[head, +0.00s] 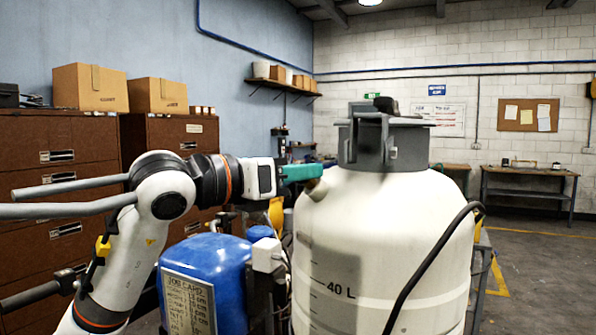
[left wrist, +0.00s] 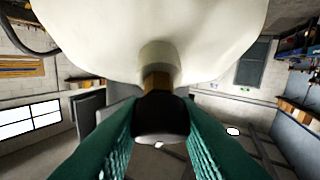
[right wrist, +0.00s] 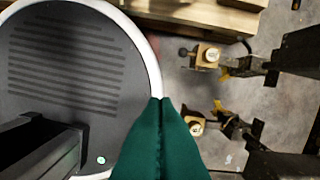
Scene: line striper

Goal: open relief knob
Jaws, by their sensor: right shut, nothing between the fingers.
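The relief knob shows in the left wrist view as a dark round knob (left wrist: 162,118) on a short brass stem (left wrist: 157,82), which comes out of a boss on the white tank (left wrist: 150,30). In the head view the tank (head: 375,235) stands at the centre right, marked 40 L, and the knob is hidden by the teal fingers. My left gripper (head: 302,172) reaches the tank's left shoulder from the left. Its fingers (left wrist: 160,110) lie against both sides of the knob. My right gripper (right wrist: 167,100) is shut and empty, seen only in the right wrist view.
A blue tank (head: 203,285) with a label stands below my left arm. A black hose (head: 430,260) runs down the white tank's right side. Brown cabinets (head: 60,180) line the left wall. A workbench (head: 528,180) stands far right; the floor there is mostly clear.

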